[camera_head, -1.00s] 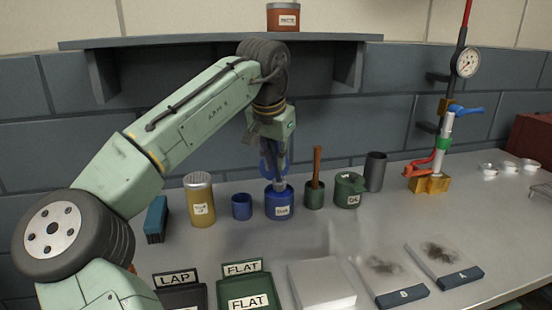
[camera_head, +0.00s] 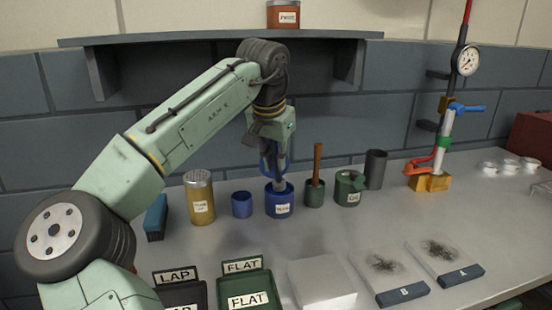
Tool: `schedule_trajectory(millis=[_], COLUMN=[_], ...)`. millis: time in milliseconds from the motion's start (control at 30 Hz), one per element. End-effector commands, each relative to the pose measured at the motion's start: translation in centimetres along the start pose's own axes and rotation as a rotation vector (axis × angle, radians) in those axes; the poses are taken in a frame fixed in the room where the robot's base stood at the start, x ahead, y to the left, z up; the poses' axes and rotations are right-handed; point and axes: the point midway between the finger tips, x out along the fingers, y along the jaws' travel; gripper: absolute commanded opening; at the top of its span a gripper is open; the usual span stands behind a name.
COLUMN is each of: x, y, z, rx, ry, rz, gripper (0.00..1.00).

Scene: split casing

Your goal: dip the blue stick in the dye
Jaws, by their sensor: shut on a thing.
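My gripper (camera_head: 275,166) points down just above the labelled blue jar (camera_head: 279,204). It is shut on a slim stick (camera_head: 280,184), whose pale lower part reaches the jar's mouth. Blue shows at the gripper's fingers, and I cannot tell how much of it is the stick. The stick's lower end is hidden by the jar's rim, and the dye inside cannot be seen. The label is too small to read surely.
A small blue cup (camera_head: 242,205) stands left of the jar. A green cup with a brown stick (camera_head: 315,190) stands close on the right, beside a green can (camera_head: 348,189). The bench front holds labelled trays (camera_head: 245,302) and a pale block (camera_head: 321,285).

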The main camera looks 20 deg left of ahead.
Motion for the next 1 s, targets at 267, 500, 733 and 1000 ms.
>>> schedule_trajectory(millis=[267,500,733,1000], x=[0.36,0.62,0.67,0.69], y=[0.05,0.1,0.1,0.09], z=[0.11,0.2,0.23,0.24], rx=[0.0,0.0,0.0,0.0], ry=[0.001,0.001,0.0,-0.001], rz=[0.0,0.001,0.001,0.001], gripper=[0.0,0.0,0.0,0.0])
